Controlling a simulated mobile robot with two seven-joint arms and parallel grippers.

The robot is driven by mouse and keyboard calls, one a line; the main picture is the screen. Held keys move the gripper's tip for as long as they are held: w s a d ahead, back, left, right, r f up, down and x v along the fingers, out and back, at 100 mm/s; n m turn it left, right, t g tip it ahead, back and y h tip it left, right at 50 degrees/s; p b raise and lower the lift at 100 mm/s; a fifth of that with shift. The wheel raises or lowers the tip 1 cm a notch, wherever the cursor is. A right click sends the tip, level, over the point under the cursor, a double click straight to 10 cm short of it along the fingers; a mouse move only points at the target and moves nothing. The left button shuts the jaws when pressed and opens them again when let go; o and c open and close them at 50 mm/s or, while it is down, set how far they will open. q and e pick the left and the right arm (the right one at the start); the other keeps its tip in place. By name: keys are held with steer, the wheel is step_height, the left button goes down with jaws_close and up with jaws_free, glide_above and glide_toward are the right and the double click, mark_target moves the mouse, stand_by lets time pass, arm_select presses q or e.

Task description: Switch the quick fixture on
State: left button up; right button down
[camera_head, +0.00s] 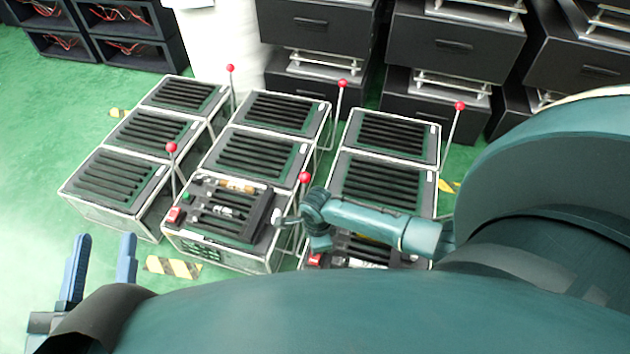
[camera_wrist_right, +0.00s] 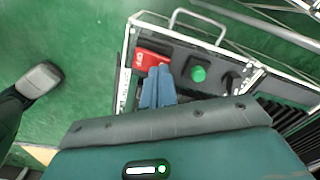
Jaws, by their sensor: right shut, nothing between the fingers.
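Several box fixtures with slatted tops stand in three rows; most show an upright lever with a red ball. The front middle fixture (camera_head: 185,243) has a red switch (camera_head: 174,214), a green button (camera_head: 188,198) and a lever ball (camera_head: 304,177) at its right. The front right fixture, partly hidden by my right arm, also shows a red switch (camera_head: 314,259). In the right wrist view, my shut, empty right gripper (camera_wrist_right: 158,70) is at a red switch (camera_wrist_right: 152,60), beside a green button (camera_wrist_right: 198,74); contact is unclear.
Black drawer cabinets (camera_head: 450,45) stand along the back, with open black bins (camera_head: 130,35) at back left. Yellow-black floor tape (camera_head: 172,267) lies near the front fixtures. The green floor at left is clear. In the right wrist view, a metal handle (camera_wrist_right: 200,18) rises from the fixture's edge.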

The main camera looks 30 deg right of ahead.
arm_select(q)
steer(key=shift+f+b, duration=0.3)
steer(key=shift+f, duration=0.1)
arm_select(e)
steer(key=shift+f, duration=0.6)
steer(key=shift+r+p, duration=0.4)
steer(key=shift+p, duration=0.05)
step_height(320, 180, up, 2)
steer(key=p, duration=0.2)
steer(key=shift+r+p, duration=0.1)
steer(key=shift+p, duration=0.25)
step_height(320, 180, up, 3)
steer(key=p, duration=0.4)
steer(key=shift+r, duration=0.2)
steer(key=shift+r+p, duration=0.4)
steer(key=shift+p, duration=0.25)
arm_select(q)
steer(key=shift+s+a+r+m+g+y, duration=0.1)
steer(key=shift+a+r+m+g+y, duration=0.45)
steer(key=shift+a+r+y, duration=0.25)
